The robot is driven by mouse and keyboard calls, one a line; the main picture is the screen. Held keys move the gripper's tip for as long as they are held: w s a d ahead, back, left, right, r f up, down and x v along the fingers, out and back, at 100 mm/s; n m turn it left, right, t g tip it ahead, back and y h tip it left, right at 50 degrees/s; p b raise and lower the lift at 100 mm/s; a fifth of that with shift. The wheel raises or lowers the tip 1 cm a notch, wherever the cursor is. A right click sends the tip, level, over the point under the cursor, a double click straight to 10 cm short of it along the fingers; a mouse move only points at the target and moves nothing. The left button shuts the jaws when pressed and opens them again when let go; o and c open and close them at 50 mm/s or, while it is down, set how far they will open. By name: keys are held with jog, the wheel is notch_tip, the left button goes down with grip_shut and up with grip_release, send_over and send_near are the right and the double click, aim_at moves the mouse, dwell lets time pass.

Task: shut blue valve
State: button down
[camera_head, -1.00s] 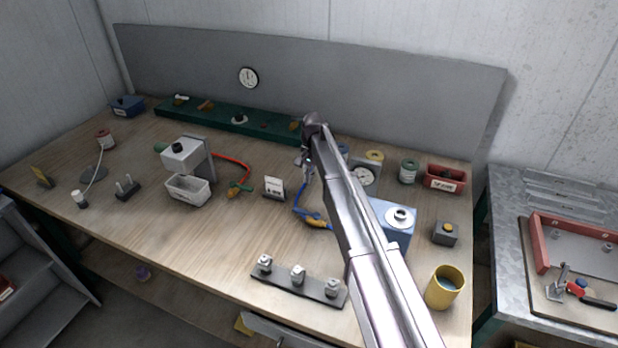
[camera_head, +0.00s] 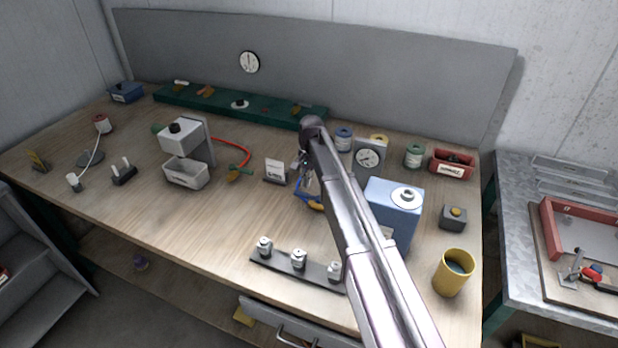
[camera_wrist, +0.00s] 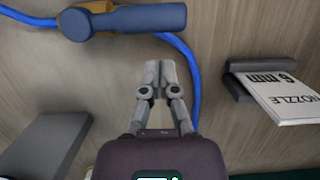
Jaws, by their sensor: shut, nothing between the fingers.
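The blue valve (camera_wrist: 125,20) is at the top of the wrist view. It has a blue lever on an orange-yellow body, and the lever lies roughly along the blue hose (camera_wrist: 182,65). In the head view the valve (camera_head: 316,206) is partly hidden behind my arm, with the hose (camera_head: 303,193) beside it. My gripper (camera_wrist: 154,66) is shut and empty. In the wrist view its fingertips show below the lever, apart from it in the picture, with the hose curving past their right side. In the head view my gripper (camera_head: 304,168) hangs near the valve and hose.
A nozzle card on a dark stand (camera_head: 276,172) is left of my gripper. A blue box (camera_head: 396,205) and gauge (camera_head: 369,158) stand to the right. A rack with several fittings (camera_head: 298,268) lies in front. An orange hose with a valve (camera_head: 237,172) is further left.

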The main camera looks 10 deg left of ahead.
jog(key=shift+s+a, duration=0.25)
jog(key=shift+s, duration=0.6)
jog(key=shift+a, duration=0.15)
jog(key=shift+s+a, duration=0.15)
